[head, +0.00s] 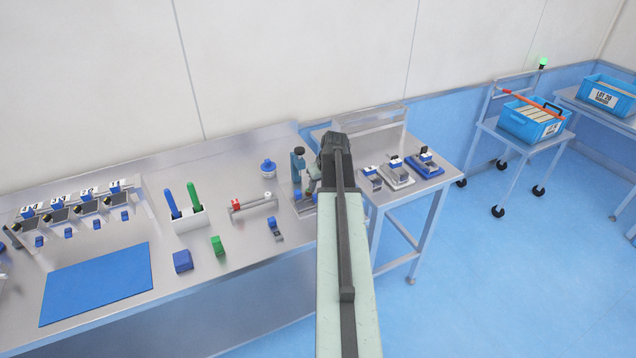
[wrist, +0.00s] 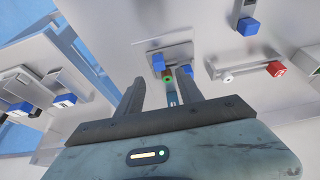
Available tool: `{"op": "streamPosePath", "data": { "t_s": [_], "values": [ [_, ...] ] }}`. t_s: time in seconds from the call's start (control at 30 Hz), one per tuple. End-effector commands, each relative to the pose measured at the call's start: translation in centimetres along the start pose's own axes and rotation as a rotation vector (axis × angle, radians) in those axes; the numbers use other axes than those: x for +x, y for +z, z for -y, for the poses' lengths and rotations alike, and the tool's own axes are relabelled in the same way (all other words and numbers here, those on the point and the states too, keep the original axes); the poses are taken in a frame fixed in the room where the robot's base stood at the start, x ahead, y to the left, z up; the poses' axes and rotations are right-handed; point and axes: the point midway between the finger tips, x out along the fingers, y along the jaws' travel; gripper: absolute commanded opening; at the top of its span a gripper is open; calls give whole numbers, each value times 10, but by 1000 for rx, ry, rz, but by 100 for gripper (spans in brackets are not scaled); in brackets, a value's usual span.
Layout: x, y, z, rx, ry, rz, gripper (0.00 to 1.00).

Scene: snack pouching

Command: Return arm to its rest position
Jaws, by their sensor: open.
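My arm (head: 342,240) reaches forward from the bottom of the head view over the steel bench's right end. My gripper (head: 313,178) hangs at its far end, close beside a small teal press-like device (head: 297,165), and is partly hidden by my arm. In the wrist view my gripper (wrist: 161,77) is open, its two grey fingers apart. Nothing is clearly held.
The steel bench (head: 140,180) carries a blue mat (head: 97,282), a holder with blue and green sticks (head: 190,220), a rail with a red block (head: 253,205), and small blocks. A side table (head: 390,190) with several small devices stands right. A cart holds a blue crate (head: 530,124).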

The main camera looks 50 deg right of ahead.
Motion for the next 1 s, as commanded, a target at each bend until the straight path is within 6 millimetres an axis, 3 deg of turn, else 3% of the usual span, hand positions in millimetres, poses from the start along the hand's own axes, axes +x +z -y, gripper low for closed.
{"op": "streamPosePath", "data": {
  "t_s": [0.47,0.57,0.67,0.8,0.87,1.0],
  "values": [
    [0,0,1,-2,-1,0,44],
    [4,-8,23,-32,-14,0,44],
    [15,-25,82,-112,-47,0,44],
    [24,-34,206,-276,-109,4,44],
    [24,-26,259,-348,-133,16,44],
    [18,12,375,-487,-181,67,44]
  ]
}}
